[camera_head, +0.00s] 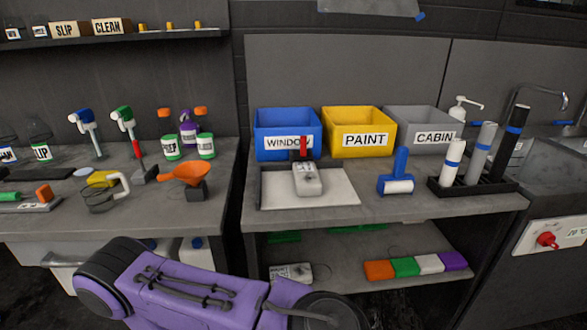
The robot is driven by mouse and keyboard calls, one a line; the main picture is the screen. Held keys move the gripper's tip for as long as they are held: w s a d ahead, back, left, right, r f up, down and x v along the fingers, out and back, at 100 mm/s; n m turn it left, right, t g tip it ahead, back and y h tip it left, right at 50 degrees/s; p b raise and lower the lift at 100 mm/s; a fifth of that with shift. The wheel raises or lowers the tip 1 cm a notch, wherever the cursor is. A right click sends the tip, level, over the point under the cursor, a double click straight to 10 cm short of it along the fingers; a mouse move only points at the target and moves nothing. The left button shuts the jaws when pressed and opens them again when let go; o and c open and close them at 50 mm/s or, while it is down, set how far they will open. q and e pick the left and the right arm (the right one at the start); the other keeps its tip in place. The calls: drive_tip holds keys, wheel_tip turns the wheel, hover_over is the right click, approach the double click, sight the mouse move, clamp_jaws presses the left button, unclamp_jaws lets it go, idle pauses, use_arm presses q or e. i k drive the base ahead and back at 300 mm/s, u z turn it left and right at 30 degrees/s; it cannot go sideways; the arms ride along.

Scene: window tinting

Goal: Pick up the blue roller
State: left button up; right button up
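The blue roller (401,165) stands on the grey workbench (480,205), right of centre. Its blue handle points up and its white cylinder (398,187) lies at the bottom, in front of the grey CABIN bin. Nothing touches it from above and it is fully visible. A purple and black arm part, seemingly mine, crosses the bottom left, well below and left of the roller. Neither of my grippers shows in this view.
Blue WINDOW (287,122), yellow PAINT (358,120) and grey CABIN (422,118) bins stand behind the roller. A grey meter (307,180) lies on a white sheet (335,190) to its left. A black rack (500,187) holds upright rolls to its right.

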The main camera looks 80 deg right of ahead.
sight(399, 182)
drive_tip(key=u, duration=0.45)
drive_tip(key=k, duration=2.35)
drive_tip(key=z, duration=1.55)
